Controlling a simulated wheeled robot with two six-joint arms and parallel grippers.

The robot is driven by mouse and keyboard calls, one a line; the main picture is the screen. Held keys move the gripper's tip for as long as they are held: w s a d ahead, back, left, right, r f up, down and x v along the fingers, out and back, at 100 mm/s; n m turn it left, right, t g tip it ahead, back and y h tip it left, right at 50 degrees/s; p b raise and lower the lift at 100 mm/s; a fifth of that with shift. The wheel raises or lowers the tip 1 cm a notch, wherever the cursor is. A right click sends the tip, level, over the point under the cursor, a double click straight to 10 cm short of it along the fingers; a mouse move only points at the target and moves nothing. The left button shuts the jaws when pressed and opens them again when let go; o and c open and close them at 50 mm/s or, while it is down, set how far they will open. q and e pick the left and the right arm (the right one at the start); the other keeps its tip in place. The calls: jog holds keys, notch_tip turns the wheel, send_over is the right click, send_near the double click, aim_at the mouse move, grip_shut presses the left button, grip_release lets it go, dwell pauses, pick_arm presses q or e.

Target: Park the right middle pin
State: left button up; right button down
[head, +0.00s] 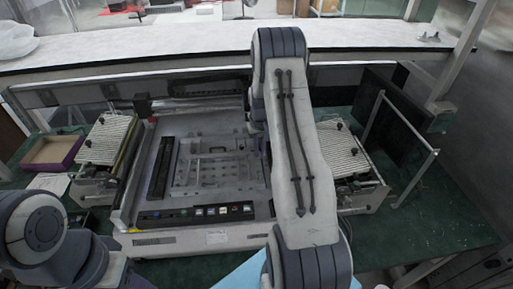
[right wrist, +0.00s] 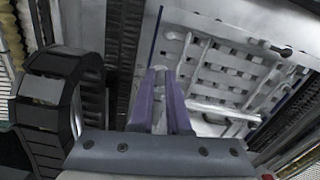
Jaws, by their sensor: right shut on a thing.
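A grey machine with a flat fixture plate (head: 220,172) stands in the middle of the head view. My right arm reaches over its right side, and the right gripper (head: 258,135) is down at the fixture's right edge, mostly hidden by the arm. In the right wrist view the purple fingers of the right gripper (right wrist: 161,98) are shut on a small pale grey pin (right wrist: 160,108), which is mostly hidden between them. The perforated fixture plate (right wrist: 225,62) lies just beyond the fingertips. My left arm shows at the lower left, its gripper out of view.
Ribbed side units stand left (head: 106,140) and right (head: 346,158) of the machine. A purple-edged tray (head: 53,151) lies at far left. A metal frame (head: 412,178) stands at right. A row of buttons (head: 210,211) lines the machine's front.

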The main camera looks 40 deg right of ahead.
jog(key=shift+w+a+f, duration=0.25)
jog(key=shift+a+f, duration=0.05)
jog(key=shift+f, duration=0.15)
jog(key=shift+f+b, duration=0.25)
jog(key=shift+b, duration=0.15)
jog(key=shift+s+f+b, duration=0.1)
jog(key=shift+f+b, duration=2.2)
jog(key=shift+f, duration=1.05)
jog(key=c, duration=0.8)
grip_release()
jog(key=c, duration=0.4)
jog(key=shift+o, duration=0.2)
jog(key=shift+r, duration=0.1)
